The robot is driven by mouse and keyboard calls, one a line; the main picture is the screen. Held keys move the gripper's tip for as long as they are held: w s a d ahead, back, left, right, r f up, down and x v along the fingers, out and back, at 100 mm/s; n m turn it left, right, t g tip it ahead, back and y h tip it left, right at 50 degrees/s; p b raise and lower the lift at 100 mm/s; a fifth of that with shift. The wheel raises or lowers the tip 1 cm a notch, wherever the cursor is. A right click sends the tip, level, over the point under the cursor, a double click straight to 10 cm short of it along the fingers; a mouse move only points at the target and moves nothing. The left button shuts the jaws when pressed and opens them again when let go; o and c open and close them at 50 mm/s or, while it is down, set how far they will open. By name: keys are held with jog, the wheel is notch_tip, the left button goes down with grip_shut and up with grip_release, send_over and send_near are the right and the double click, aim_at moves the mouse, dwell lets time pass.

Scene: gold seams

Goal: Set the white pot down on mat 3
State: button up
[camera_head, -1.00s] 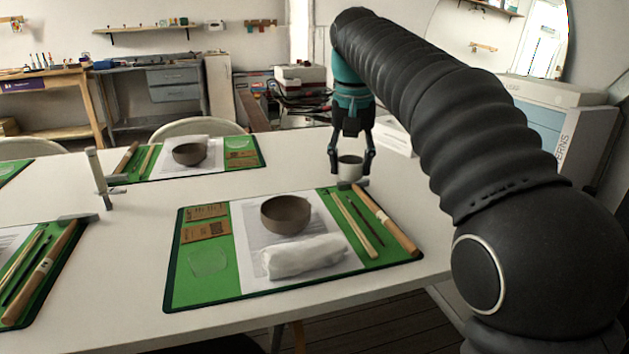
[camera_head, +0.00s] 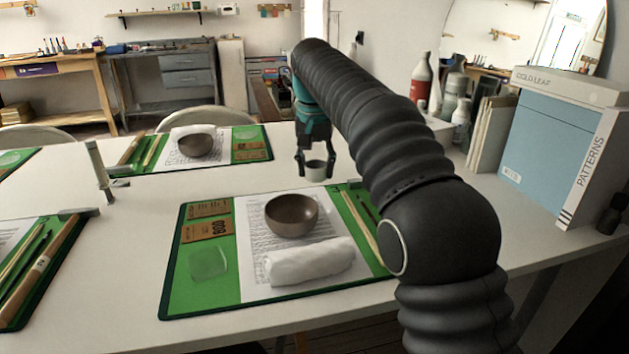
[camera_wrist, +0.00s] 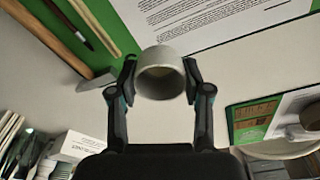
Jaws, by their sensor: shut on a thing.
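The white pot (camera_head: 315,173) is a small pale cup between the fingers of my gripper (camera_head: 316,164), over the table beyond the near mat. In the wrist view, the pot (camera_wrist: 160,66) sits between both fingertips of my gripper (camera_wrist: 160,80), its round opening towards the camera. The near green mat (camera_head: 180,285) lies in the middle. A far green mat (camera_head: 262,152) lies behind it, and another (camera_head: 45,290) is at the left edge. I cannot read which mat is number 3.
The near mat carries a brown bowl (camera_head: 291,214), a white cloth roll (camera_head: 310,261), cards, sticks and a clear square. A post (camera_head: 98,165) stands at the left. Bottles (camera_head: 421,78) and a blue box (camera_head: 550,145) stand at the right.

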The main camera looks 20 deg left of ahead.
aim_at(316, 195)
jog(key=shift+f+b, duration=0.65)
jog(key=shift+f, duration=1.4)
jog(key=shift+f, duration=0.15)
jog(key=o, duration=0.9)
jog(key=shift+c, duration=0.2)
jog(key=r, duration=0.3)
jog(key=r+p, duration=0.1)
jog(key=r, duration=0.3)
jog(key=s+r+p, duration=0.1)
jog(key=r, duration=0.3)
jog(key=shift+s, duration=0.1)
jog(key=shift+s+r, duration=0.15)
jog(key=shift+r, duration=0.45)
jog(key=shift+d, duration=0.1)
